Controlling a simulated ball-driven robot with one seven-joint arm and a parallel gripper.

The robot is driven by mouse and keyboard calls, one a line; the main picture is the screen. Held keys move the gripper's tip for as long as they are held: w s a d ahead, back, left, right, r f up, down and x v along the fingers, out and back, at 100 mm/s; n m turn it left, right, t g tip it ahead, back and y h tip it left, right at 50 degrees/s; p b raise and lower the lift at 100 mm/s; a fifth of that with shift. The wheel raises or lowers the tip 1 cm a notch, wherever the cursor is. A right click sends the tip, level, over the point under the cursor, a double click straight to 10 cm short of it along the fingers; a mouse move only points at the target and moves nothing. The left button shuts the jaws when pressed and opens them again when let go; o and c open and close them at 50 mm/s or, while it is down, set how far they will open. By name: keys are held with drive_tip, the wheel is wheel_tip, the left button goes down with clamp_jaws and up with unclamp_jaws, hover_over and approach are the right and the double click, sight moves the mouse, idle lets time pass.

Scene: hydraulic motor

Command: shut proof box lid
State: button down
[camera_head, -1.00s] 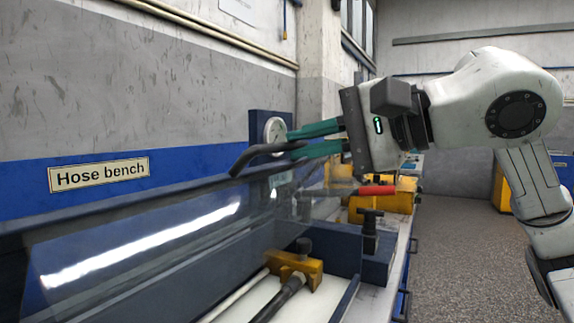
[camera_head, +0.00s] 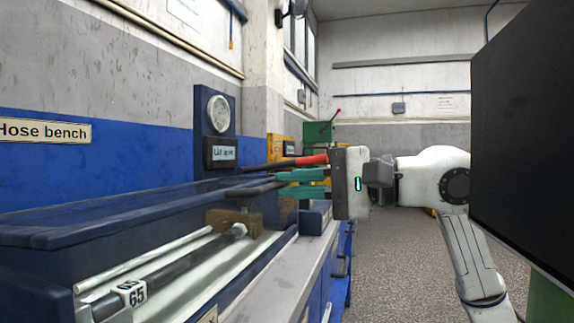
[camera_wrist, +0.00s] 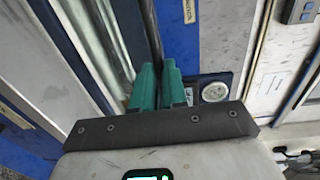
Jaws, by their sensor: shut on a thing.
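The proof box (camera_head: 270,255) is a long blue trough on the hose bench at the left, with a hose marked 65 (camera_head: 130,292) inside. Its lid (camera_head: 90,226) has a dark blue frame and a see-through panel, and lies low across the box. My gripper (camera_head: 281,183), with teal fingers, is shut on the lid's dark handle (camera_head: 250,189) at the right end of the lid. In the wrist view, the dark handle bar (camera_wrist: 151,35) runs between the fingers (camera_wrist: 158,78).
A gauge (camera_head: 219,113) on a blue panel stands behind the box. A red lever (camera_head: 300,161) lies just above my fingers. A large dark panel (camera_head: 530,140) fills the right side. The speckled floor (camera_head: 395,265) in front of the bench is clear.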

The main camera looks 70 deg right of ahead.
sight(259, 219)
drive_tip(key=shift+w+f+b, duration=0.1)
drive_tip(key=shift+f+b, duration=0.3)
drive_tip(key=shift+f, duration=2.3)
drive_tip(key=c, duration=1.2)
unclamp_jaws()
drive_tip(key=shift+o, duration=0.2)
drive_tip(key=s+r+p, duration=0.1)
drive_tip(key=s+p, duration=0.1)
drive_tip(key=s, duration=0.9)
drive_tip(key=shift+r, duration=0.1)
